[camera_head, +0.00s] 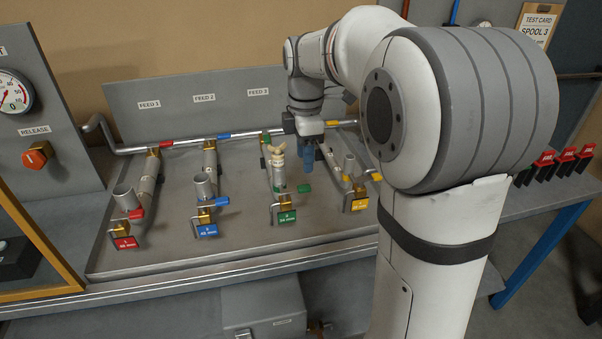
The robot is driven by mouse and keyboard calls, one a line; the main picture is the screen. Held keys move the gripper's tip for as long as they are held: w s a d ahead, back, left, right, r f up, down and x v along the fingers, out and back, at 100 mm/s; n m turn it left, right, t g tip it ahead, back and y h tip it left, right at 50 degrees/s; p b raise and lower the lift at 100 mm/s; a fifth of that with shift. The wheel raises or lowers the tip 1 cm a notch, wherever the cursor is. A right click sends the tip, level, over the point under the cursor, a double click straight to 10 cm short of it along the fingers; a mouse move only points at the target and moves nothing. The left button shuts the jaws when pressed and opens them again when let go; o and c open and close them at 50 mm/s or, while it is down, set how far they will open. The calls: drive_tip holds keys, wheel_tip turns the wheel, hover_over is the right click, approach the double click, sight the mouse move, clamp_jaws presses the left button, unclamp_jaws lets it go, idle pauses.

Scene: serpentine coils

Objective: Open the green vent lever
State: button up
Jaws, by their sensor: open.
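The green vent lever (304,188) is a short green handle at the lower end of the third line, pointing right from its brass valve. A green tag (286,217) marked 3 hangs just below it. A second green handle (265,137) is at the upper end of this line. My gripper (308,168) points down, open, with blue fingers. In the picture it is just above and right of the green vent lever, beside the upright pipe piece (279,170) with a beige winged top. Whether the fingers touch anything cannot be told.
Neighbouring lines carry blue (222,201), red (137,213) and yellow (377,177) levers. A horizontal pipe (190,142) runs behind them. A panel with a gauge (13,92) and red release knob (36,155) stands left. My arm hides the bench's right part.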

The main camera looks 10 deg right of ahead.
sight(305, 186)
wheel_tip(305, 186, down, 8)
drive_tip(key=shift+r, duration=0.2)
drive_tip(key=shift+c, duration=0.3)
clamp_jaws()
